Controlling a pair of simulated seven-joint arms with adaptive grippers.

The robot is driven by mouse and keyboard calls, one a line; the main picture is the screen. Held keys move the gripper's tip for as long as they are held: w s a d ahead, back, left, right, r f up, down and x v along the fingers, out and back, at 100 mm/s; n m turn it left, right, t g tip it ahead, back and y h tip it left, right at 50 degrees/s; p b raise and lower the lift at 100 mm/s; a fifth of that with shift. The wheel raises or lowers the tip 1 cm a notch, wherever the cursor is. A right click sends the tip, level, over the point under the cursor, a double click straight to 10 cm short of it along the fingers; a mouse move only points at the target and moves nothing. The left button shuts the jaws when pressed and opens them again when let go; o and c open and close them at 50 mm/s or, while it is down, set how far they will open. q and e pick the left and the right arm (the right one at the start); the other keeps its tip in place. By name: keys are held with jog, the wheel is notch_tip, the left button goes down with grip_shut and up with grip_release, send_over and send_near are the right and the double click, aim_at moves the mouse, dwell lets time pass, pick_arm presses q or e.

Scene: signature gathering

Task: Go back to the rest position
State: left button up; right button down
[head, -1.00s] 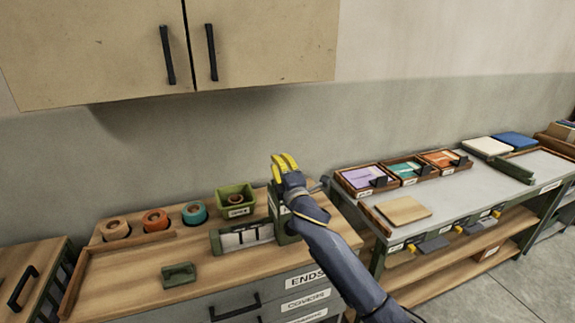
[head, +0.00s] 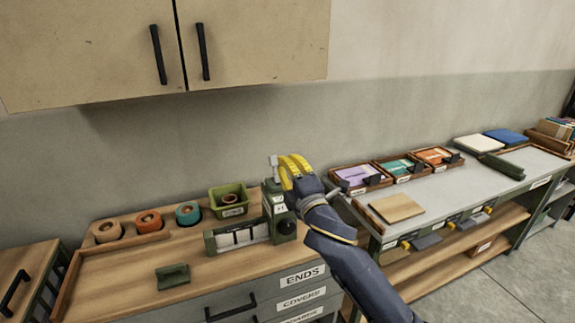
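My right gripper (head: 290,167), with yellow fingers on a dark blue arm, is raised above the right end of the wooden-topped cabinet. It is just right of the top of a green upright device (head: 280,212) with a dark knob, and I cannot tell whether they touch. The fingers overlap from this angle, so I cannot tell if they are open or shut. I see nothing clearly held in them. My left gripper is not in view.
The wooden worktop (head: 115,276) holds several tape rolls (head: 148,221), a green bin (head: 231,201) and a small green block (head: 172,276). To the right, a grey bench (head: 465,199) carries trays of coloured cards (head: 360,177) and a wooden board (head: 397,208). Cupboards (head: 260,45) hang above.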

jog(key=shift+s, duration=0.1)
dwell(0.3)
